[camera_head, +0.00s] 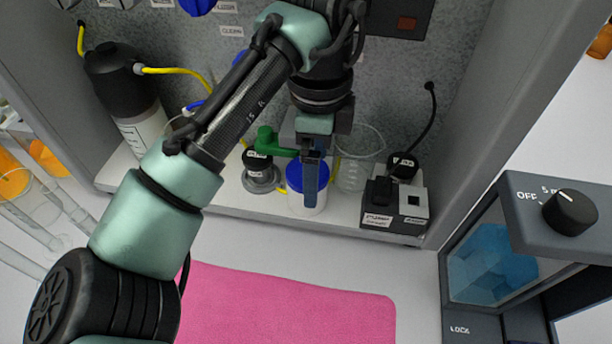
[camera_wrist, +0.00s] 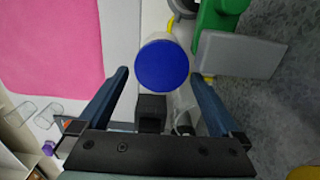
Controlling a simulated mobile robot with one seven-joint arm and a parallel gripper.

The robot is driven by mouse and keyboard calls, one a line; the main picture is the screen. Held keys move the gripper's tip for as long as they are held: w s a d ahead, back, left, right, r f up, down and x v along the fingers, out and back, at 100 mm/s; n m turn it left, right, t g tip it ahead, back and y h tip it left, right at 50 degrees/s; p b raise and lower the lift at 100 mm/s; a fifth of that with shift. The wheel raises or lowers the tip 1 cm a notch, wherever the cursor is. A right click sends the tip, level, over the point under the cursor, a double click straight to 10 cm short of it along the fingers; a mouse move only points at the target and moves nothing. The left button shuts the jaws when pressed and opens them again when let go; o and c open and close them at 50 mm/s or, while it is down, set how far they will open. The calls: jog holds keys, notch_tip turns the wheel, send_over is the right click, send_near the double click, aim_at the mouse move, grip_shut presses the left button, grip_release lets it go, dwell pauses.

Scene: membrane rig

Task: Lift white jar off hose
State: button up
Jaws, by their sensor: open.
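The white jar (camera_head: 307,204) has a blue lid and stands upright on the white shelf of the rig. Its blue lid (camera_wrist: 162,65) shows from above in the wrist view. A yellow hose (camera_head: 281,187) shows beside the jar at its left, and a short piece (camera_wrist: 170,24) shows at the lid's edge in the wrist view. Where it runs under the jar is hidden. My gripper (camera_head: 311,190) is in front of the jar and partly covers it. In the wrist view its two fingers (camera_wrist: 161,78) are open, one on either side of the lid, with nothing held.
A green valve handle (camera_head: 270,142) and a grey block (camera_wrist: 238,55) are close to the jar. A glass beaker (camera_head: 354,172) and a black-grey switch box (camera_head: 395,205) stand to its right. A pink mat (camera_head: 290,308) lies in front, with clear white surface around it.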

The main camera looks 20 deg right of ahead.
jog(key=f, duration=0.5)
jog(key=shift+w+a+f, duration=0.15)
jog(key=shift+w+a, duration=0.05)
jog(key=shift+a, duration=0.1)
jog(key=shift+c, duration=0.2)
jog(key=c, duration=1.2)
